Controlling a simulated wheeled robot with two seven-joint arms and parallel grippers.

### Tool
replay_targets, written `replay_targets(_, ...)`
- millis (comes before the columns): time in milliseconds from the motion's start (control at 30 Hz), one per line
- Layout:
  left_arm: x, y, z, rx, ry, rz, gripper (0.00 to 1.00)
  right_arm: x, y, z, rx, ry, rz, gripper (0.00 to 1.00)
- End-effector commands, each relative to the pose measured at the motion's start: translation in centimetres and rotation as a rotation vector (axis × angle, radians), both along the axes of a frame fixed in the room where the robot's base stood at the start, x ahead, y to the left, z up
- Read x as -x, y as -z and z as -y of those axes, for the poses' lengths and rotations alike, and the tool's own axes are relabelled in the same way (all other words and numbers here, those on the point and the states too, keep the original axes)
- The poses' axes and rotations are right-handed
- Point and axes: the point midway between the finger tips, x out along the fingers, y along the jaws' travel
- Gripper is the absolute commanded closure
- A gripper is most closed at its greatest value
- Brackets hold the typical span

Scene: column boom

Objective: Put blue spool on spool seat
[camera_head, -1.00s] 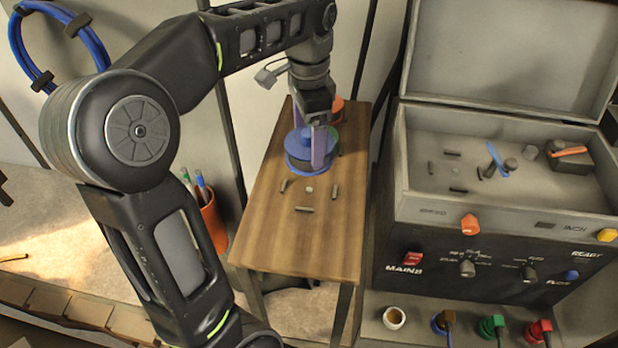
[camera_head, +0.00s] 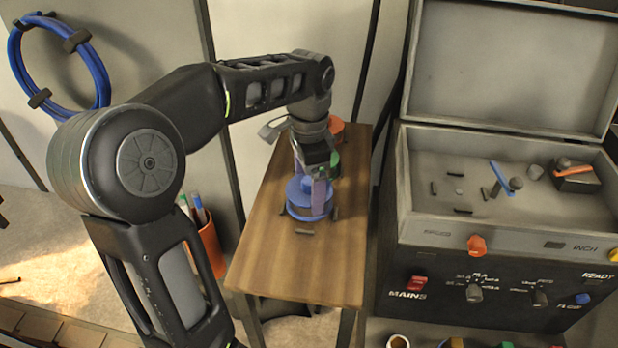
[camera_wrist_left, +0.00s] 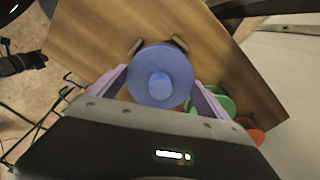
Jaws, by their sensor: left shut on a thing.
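The blue spool (camera_head: 308,207) is upright between the lilac fingers of my left gripper (camera_head: 310,190), which is shut on it. In the left wrist view the blue spool (camera_wrist_left: 158,92) fills the space between the fingertips (camera_wrist_left: 158,85). The spool seat shows as short dark stops on the wooden table, one in front (camera_head: 304,232) of the spool and others close around its rim. The spool covers the seat's middle. I cannot tell whether its underside touches the table. My right gripper is not in view.
A green spool (camera_wrist_left: 215,104) and an orange spool (camera_head: 337,127) stand behind on the same wooden table (camera_head: 280,265). An open grey case (camera_head: 505,220) stands to the right. An orange pen cup (camera_head: 211,248) is left of the table. The table's front part is clear.

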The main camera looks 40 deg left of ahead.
Motion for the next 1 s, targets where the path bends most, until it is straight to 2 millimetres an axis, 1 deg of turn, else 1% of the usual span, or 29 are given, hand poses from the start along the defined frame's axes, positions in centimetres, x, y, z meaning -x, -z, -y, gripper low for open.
replay_targets(100,0.0,1.5,0.0,-0.001,0.000,-0.001,0.83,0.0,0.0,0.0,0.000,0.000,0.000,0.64)
replay_targets(200,-0.1,2.2,0.0,0.000,0.000,0.001,0.83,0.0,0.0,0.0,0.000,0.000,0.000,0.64)
replay_targets(500,-0.1,2.4,0.0,-0.001,0.000,0.003,0.83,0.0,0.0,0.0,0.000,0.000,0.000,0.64)
replay_targets(633,-0.1,2.8,0.0,-0.001,0.000,0.003,0.83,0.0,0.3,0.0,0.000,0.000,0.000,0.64)
replay_targets(667,0.0,2.8,0.0,0.000,0.000,-0.001,0.08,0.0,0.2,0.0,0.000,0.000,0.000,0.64)
replay_targets(767,0.0,2.8,0.0,0.000,0.000,-0.001,0.00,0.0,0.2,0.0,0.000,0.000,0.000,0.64)
replay_targets(1000,0.0,2.7,0.0,-0.001,0.000,-0.001,0.00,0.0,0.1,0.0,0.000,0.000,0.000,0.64)
